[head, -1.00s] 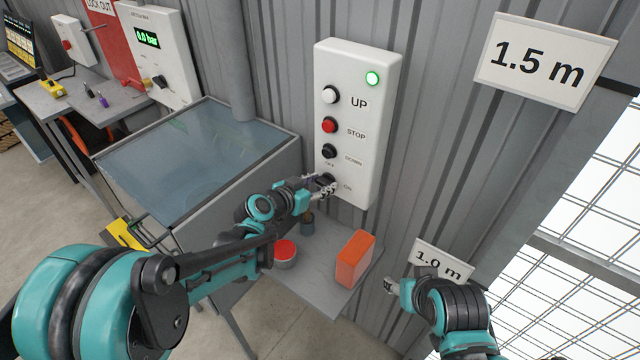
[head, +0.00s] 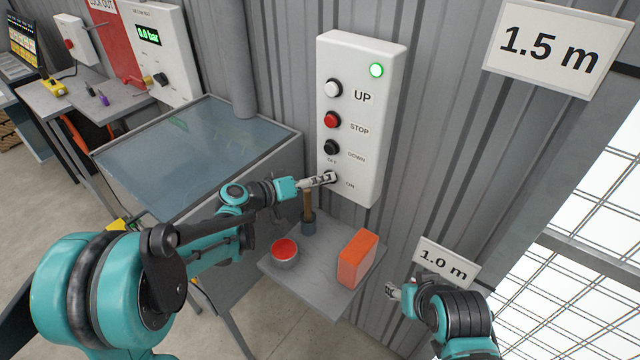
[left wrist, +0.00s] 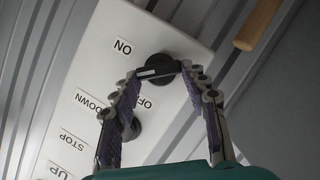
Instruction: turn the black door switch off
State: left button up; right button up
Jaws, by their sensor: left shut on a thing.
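The white control panel (head: 372,125) on the corrugated wall carries the black door switch (left wrist: 158,66) at its bottom, with ON and OFF labels beside it. In the head view my left gripper (head: 328,179) covers most of the switch. In the left wrist view my left gripper (left wrist: 160,75) has its fingertips shut on the switch's handle. ON is to the left of the switch there and OFF just below it. I cannot tell surely which label the handle points to. My right gripper (head: 392,291) is low at the right, apart from the panel; its jaws are too small to judge.
Above the switch are the black DOWN (head: 331,147), red STOP (head: 332,120) and white UP (head: 333,88) buttons and a lit green lamp (head: 376,70). A small shelf (head: 310,290) below holds an orange box (head: 357,258), a red-topped tin (head: 285,252) and a wooden-handled tool (head: 308,210).

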pick_arm(q)
jog(key=shift+w+a+f+n+t+h+b, duration=0.1)
jog(key=shift+f+n+h+b, duration=0.1)
jog(key=shift+n+h+b, duration=0.8)
jog(key=shift+a+f+n+t+h+b, duration=0.15)
jog(key=shift+n+b, duration=0.6)
jog(key=shift+n, duration=0.8)
jog(key=shift+w+f+n+t+h+b, duration=0.1)
jog(key=shift+f+n+h+b, duration=0.15)
jog(key=shift+n+h+b, duration=0.75)
jog(key=shift+n+y, duration=0.35)
jog(key=shift+n, duration=0.1)
jog(key=o, duration=1.2)
jog(key=shift+c, duration=0.2)
